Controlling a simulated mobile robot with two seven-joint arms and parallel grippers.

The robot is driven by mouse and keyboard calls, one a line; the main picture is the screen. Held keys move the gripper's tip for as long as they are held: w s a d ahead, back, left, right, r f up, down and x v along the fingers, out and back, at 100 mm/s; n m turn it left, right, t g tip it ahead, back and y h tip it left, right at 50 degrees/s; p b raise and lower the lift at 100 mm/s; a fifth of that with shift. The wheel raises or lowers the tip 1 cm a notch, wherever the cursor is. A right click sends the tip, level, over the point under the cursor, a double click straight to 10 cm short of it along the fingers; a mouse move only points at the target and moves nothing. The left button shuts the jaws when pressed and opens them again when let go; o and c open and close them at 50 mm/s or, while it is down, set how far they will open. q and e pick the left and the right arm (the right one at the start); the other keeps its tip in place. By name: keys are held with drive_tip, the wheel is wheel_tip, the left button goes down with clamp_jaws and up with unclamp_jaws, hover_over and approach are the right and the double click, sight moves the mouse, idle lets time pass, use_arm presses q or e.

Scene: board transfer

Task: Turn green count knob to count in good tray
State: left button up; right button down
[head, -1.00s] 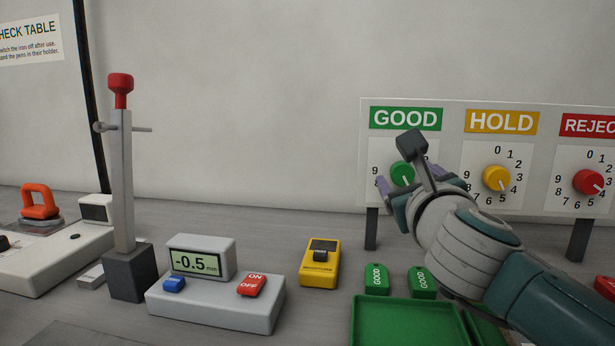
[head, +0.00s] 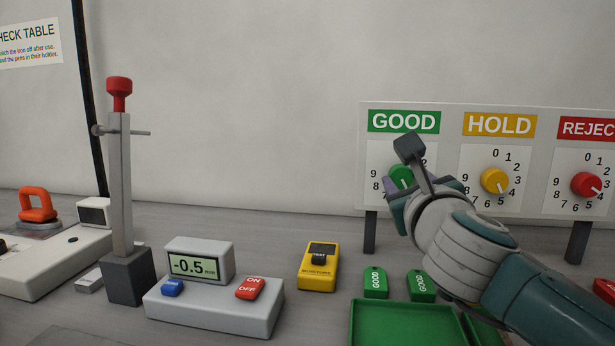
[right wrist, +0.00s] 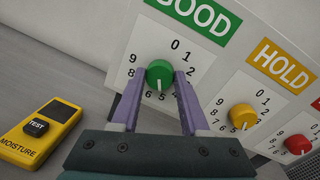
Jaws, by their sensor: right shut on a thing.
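The green count knob (right wrist: 159,74) is round and sits on the white dial under the green GOOD sign (right wrist: 203,15). Its white pointer line points down, near the 5 in the right wrist view. My right gripper (right wrist: 158,80) has its two purple fingers shut on the sides of this knob. In the head view the right gripper (head: 412,180) covers most of the dial, and only part of the green knob (head: 400,175) shows. The green good tray (head: 405,325) is at the bottom edge; its visible part looks empty. My left gripper is not in view.
To the right are the yellow HOLD knob (head: 494,181) and red REJECT knob (head: 586,185). Two green GOOD blocks stand behind the tray, one here (head: 375,283). A yellow moisture meter (head: 319,267) and a gauge reading -0.5 (head: 215,300) lie left.

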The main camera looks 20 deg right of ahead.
drive_tip(key=shift+r+n+p, duration=0.15)
drive_tip(key=shift+n+p, duration=0.35)
drive_tip(key=shift+p, duration=0.2)
drive_tip(key=n+p, duration=0.3)
drive_tip(key=p, duration=0.1)
drive_tip(key=shift+a+r+n+g, duration=0.1)
drive_tip(key=shift+n+g, duration=0.2)
drive_tip(key=shift+n, duration=0.1)
drive_tip(key=n+p, duration=0.2)
drive_tip(key=shift+n+p, duration=0.3)
drive_tip(key=shift+w+a+n+g+p, duration=0.1)
drive_tip(key=shift+n+g+p, duration=0.2)
drive_tip(key=shift+n+p, duration=0.75)
drive_tip(key=n, duration=0.3)
drive_tip(key=shift+f+p, duration=0.2)
drive_tip(key=shift+p, duration=0.2)
drive_tip(key=shift+n+h+p, duration=0.3)
drive_tip(key=shift+n+p, duration=0.15)
drive_tip(key=shift+n, duration=0.8)
drive_tip(key=shift+f+n+g, duration=0.15)
drive_tip(key=shift+n+g, duration=0.15)
drive_tip(key=shift+n, duration=0.5)
